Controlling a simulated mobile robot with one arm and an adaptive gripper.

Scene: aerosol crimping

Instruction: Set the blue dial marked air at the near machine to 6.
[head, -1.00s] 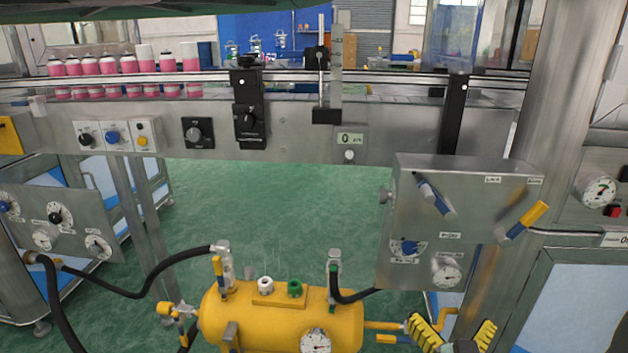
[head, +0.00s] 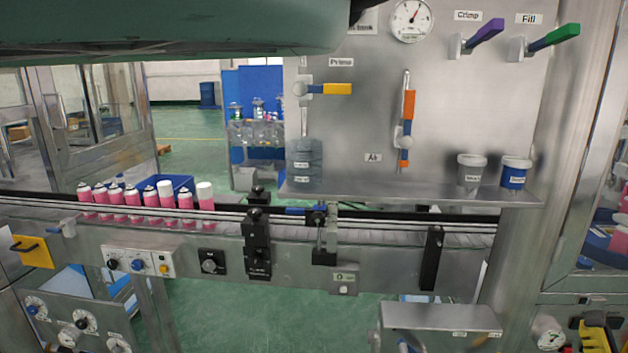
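Blue dials show on the left: one on the white-grey module (head: 138,265) under the conveyor, and one on the lower left panel (head: 36,310). I cannot read their labels. A grey metal box (head: 440,318) stands at bottom centre right; only its top and a strip of its front show, so any dial lower on it is out of frame.
A conveyor (head: 380,232) carries several pink cans (head: 150,200). Above it, a steel panel (head: 430,100) has a purple lever (head: 487,31), a green lever (head: 555,39), a yellow lever (head: 336,89), an orange-blue handle (head: 406,130) and a gauge (head: 411,20).

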